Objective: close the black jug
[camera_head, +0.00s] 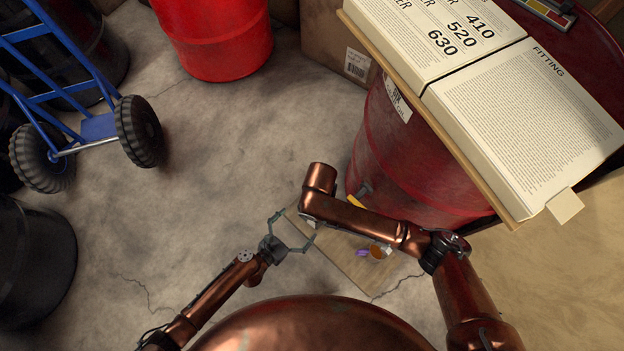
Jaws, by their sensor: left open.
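I cannot make out a black jug in the head view. My left gripper (297,226) is open, with its two thin fingers spread apart over the left edge of a wooden board (352,267). Nothing shows between the fingers. My right arm reaches in from the right and crosses above the board, hiding part of it. My right gripper does not show.
A small orange-brown item (380,251) and a purple item (361,253) are at the board. A blue hand truck (98,127) stands left. Bare concrete floor (190,190) lies between.

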